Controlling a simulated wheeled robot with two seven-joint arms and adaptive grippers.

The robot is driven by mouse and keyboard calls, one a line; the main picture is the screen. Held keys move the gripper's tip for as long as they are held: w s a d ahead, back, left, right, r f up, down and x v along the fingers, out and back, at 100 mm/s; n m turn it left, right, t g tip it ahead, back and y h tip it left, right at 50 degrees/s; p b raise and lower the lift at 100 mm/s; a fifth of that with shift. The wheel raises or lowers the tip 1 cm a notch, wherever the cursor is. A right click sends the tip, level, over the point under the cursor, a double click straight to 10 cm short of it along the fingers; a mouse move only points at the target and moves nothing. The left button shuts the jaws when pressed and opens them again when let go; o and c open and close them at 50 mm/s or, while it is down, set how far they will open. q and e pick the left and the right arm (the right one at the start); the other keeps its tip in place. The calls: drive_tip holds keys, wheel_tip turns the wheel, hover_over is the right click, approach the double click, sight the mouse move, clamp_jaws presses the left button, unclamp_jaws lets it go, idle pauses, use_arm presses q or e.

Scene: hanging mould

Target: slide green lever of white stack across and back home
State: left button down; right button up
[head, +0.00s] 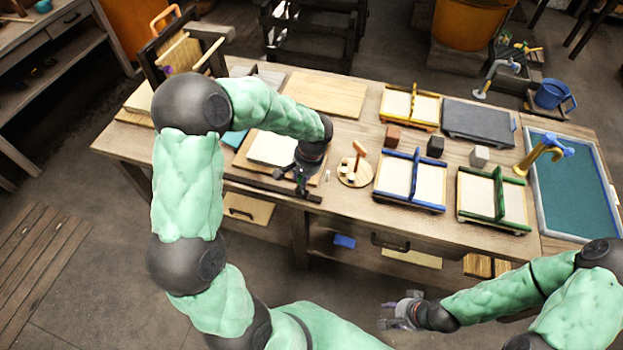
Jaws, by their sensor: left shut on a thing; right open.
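A pale tray with a green bar (497,192) lying across its white surface (478,197) stands at the right front of the workbench. A flat white stack (268,148) lies on a wooden board at the left front. My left gripper (302,181) is at the front right corner of that board, beside a dark rail (262,186), well left of the green bar. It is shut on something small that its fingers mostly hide. My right gripper (392,312) is open and empty, in front of the bench and below its top.
Similar trays with a blue bar (413,178) and a yellow bar (411,103) stand nearby. A round wooden stand (355,172) is just right of my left gripper. Several small blocks, a dark slab (478,122) and a teal-floored basin (570,185) with a brass tap are further right.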

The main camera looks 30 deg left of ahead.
use_arm(q)
drive_tip(key=s+a+p, duration=0.1)
drive_tip(key=s+a, duration=0.2)
drive_tip(key=a, duration=0.9)
drive_tip(key=s+a+p, duration=0.2)
drive_tip(key=s+a, duration=0.1)
drive_tip(key=a, duration=0.9)
drive_tip(key=shift+a, duration=0.3)
drive_tip(key=c, duration=1.1)
unclamp_jaws()
drive_tip(key=shift+c, duration=0.2)
drive_tip(key=shift+o, duration=1)
drive_tip(key=shift+a, duration=0.2)
drive_tip(key=shift+d+r, duration=0.1)
drive_tip(key=shift+d, duration=0.05)
wheel_tip(320, 180, up, 12)
drive_tip(key=d, duration=0.2)
drive_tip(key=shift+f, duration=0.2)
drive_tip(key=shift+d, duration=0.1)
